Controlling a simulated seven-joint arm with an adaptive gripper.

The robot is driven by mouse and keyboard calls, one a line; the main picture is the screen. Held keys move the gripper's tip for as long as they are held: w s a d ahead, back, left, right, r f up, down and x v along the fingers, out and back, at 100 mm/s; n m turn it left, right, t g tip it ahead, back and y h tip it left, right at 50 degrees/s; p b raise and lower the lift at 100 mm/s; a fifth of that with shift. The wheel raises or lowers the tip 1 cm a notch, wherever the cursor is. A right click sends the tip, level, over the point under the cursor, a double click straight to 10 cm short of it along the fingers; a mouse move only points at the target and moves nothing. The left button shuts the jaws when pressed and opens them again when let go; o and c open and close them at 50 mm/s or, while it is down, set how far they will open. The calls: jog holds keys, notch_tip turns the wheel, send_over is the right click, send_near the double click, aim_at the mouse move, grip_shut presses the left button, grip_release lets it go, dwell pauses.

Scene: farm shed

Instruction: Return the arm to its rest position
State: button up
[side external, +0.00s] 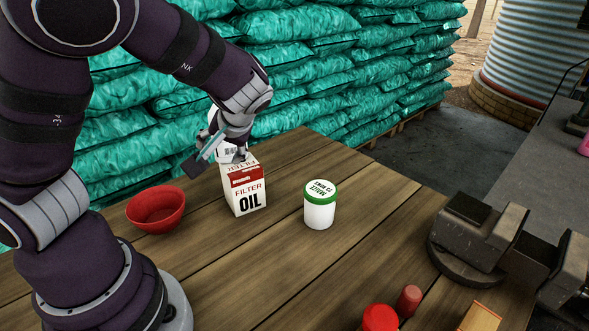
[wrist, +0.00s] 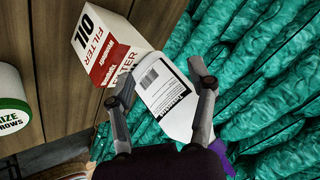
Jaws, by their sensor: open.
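My gripper (side external: 226,152) is low over the far side of the table, just behind the oil filter box, with my arm reaching in from the left. In the wrist view its two fingers (wrist: 162,78) are apart, one on each side of a white container (wrist: 166,100) with a barcode label. I cannot tell whether the fingers touch it. In the side view most of this container is hidden by the gripper and the box. The red and white oil filter box (side external: 246,191) stands upright; it also shows close beside the left finger in the wrist view (wrist: 98,50).
A red bowl (side external: 156,208) is left of the box. A white jar with a green lid (side external: 320,206) is to the right. A vise (side external: 480,240) and red-topped items (side external: 380,318) are near the right front. Teal sacks (side external: 300,60) are stacked behind the table (side external: 280,260).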

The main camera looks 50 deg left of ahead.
jog(key=s+d+r+m+t+h, duration=0.4)
jog(key=s+d+r+m+h, duration=0.2)
jog(key=d+m+h, duration=0.2)
jog(key=shift+s+d+r+t+h, duration=0.3)
jog(key=shift+s+d+r+t, duration=0.1)
jog(key=shift+d, duration=0.8)
jog(key=shift+o, duration=0.6)
jog(key=w+a+r+n+g+y, duration=0.1)
jog(key=w+a+r+n, duration=0.35)
jog(key=a, duration=0.25)
jog(key=w+a+r+n+g+y, duration=0.1)
jog(key=w+a+r+n+y, duration=0.1)
jog(key=w+a+r+n, duration=0.35)
jog(key=shift+m, duration=0.9)
jog(key=x, duration=0.3)
jog(key=s+x, duration=0.1)
jog(key=x, duration=0.2)
jog(key=a+x, duration=0.1)
jog(key=x, duration=0.2)
jog(key=shift+f, duration=0.35)
grip_shut()
